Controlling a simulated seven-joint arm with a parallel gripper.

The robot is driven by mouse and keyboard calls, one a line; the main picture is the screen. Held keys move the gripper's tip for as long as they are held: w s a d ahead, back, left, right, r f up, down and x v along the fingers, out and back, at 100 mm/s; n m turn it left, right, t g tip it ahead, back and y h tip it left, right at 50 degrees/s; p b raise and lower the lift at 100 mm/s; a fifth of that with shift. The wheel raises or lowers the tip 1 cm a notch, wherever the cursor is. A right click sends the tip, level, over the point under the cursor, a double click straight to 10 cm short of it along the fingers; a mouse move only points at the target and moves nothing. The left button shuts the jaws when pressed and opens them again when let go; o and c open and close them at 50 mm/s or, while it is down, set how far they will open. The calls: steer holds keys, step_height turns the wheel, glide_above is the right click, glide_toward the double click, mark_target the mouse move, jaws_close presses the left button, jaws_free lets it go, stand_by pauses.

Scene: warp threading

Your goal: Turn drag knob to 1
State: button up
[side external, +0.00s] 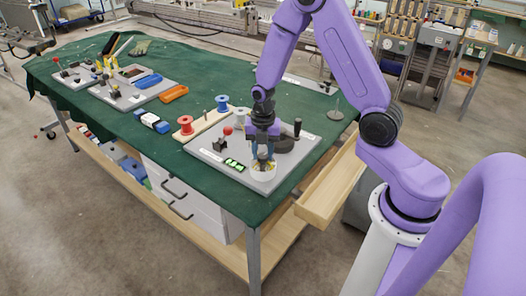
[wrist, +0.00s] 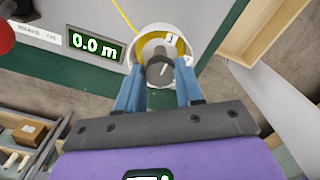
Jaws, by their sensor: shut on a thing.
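The drag knob (wrist: 159,68) is a dark grey knob with a short light pointer line. It sits in a round white dial housing (wrist: 204,36) with a yellow scale. A mark that looks like 1 shows on the dial at the top, above the knob; the pointer's exact setting is hard to read. My gripper (wrist: 163,78) has its blue fingers on either side of the knob and is shut on it. In the side view, my gripper (side external: 263,158) points down over the white dial (side external: 262,174) at the front of the grey panel; the knob is hidden there.
A display (wrist: 95,44) reading 0.0 m is left of the dial, with a yellow thread passing nearby. A red knob (side external: 227,131) and a black upright handle (side external: 297,126) stand on the panel. An open wooden drawer (side external: 330,187) juts out at right. Spools stand behind.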

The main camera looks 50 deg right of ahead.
mark_target(263, 155)
steer(key=shift+n, duration=0.3)
steer(key=o, duration=1)
steer(key=shift+o, duration=0.2)
step_height(263, 155, up, 18)
steer(key=shift+f, duration=0.25)
